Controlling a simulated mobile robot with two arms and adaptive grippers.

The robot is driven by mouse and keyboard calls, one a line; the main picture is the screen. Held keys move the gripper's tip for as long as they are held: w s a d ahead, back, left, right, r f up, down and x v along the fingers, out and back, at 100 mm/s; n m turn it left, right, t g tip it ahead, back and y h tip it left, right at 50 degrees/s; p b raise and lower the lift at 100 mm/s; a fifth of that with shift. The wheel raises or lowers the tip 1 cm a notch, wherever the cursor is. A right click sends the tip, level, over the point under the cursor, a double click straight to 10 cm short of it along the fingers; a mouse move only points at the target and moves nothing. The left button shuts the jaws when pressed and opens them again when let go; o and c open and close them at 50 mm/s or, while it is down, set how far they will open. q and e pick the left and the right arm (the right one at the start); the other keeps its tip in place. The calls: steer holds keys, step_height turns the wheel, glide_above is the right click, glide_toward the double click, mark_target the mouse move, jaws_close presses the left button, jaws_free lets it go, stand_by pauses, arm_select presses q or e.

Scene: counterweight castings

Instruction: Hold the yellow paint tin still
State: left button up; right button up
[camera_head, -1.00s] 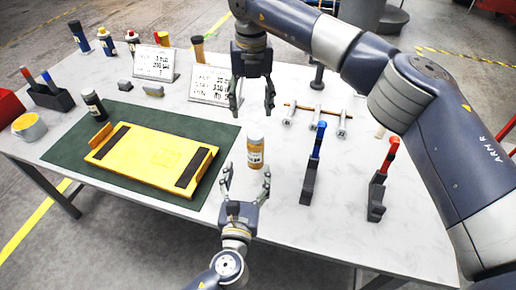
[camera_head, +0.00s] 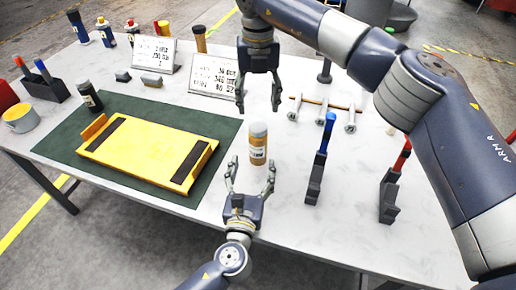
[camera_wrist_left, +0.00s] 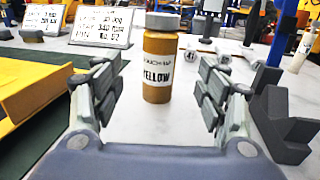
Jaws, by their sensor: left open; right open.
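The yellow paint tin (camera_head: 258,147) is a small upright cylinder with a grey cap and a label reading YELLOW. It stands on the white table, right of the green mat. In the left wrist view the tin (camera_wrist_left: 160,62) is centred beyond my left gripper (camera_wrist_left: 158,85), with a finger to each side. In the head view my left gripper (camera_head: 251,170) is open and empty, just in front of the tin. No finger visibly touches it. My right gripper (camera_head: 259,104) is open and empty, above the table behind the tin.
A yellow casting (camera_head: 150,155) lies on the green mat (camera_head: 110,178) to the left. A blue-handled clamp (camera_head: 318,165) and a red-handled clamp (camera_head: 391,190) stand to the right. Cards (camera_head: 212,80) and a rack with metal pieces (camera_head: 322,112) are behind. The table is clear around the tin.

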mark_target(256, 148)
arm_select(q)
steer(key=w, duration=0.3)
steer(key=w+d, duration=0.1)
steer(key=w, duration=0.6)
steer(key=shift+d, duration=0.25)
arm_select(e)
steer(key=shift+w, duration=0.1)
